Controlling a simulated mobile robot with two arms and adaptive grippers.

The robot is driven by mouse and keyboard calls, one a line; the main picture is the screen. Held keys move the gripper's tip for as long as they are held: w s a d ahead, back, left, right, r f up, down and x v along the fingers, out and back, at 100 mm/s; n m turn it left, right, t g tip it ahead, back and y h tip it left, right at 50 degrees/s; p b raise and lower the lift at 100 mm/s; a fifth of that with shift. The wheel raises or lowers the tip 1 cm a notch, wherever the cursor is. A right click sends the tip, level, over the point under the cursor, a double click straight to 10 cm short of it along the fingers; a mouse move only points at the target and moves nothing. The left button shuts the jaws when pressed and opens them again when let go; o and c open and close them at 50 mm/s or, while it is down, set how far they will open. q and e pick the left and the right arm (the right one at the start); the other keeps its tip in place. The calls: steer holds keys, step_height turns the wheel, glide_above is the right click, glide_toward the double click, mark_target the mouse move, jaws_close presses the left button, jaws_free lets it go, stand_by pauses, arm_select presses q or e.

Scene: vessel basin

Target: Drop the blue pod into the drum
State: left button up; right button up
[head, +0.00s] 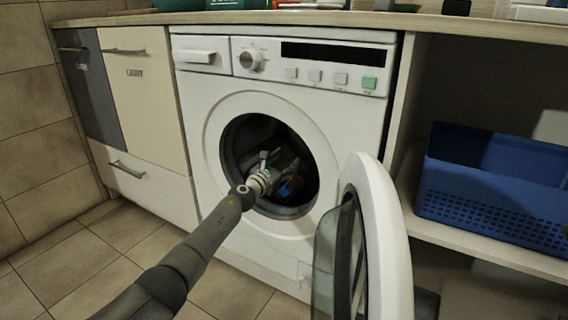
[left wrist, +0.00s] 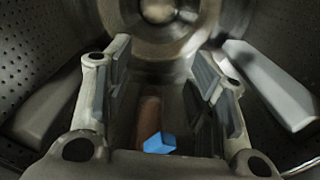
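The washing machine's drum (left wrist: 40,100) is dark, perforated metal; in the head view its round opening (head: 238,140) faces me. My left gripper (head: 277,165) reaches through the opening into the drum. In the left wrist view, the two fingers of my left gripper (left wrist: 158,85) stand wide apart, with nothing clamped between them. The blue pod (left wrist: 159,143) shows low between the fingers, apart from both pads, and seems to lie at the drum's bottom. In the head view the blue pod (head: 286,189) is a small blue patch inside the drum. My right gripper is not in view.
The round door (head: 385,235) stands open to the right of the opening. A blue basket (head: 490,205) sits on the shelf at the right. Cabinets with handles (head: 145,90) stand to the left. Tiled floor (head: 120,225) lies in front.

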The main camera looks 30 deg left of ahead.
arm_select(q)
steer(key=shift+r, duration=0.1)
stand_by(0.3)
steer(key=s+a, duration=0.1)
steer(key=s, duration=1.1)
stand_by(0.4)
stand_by(0.6)
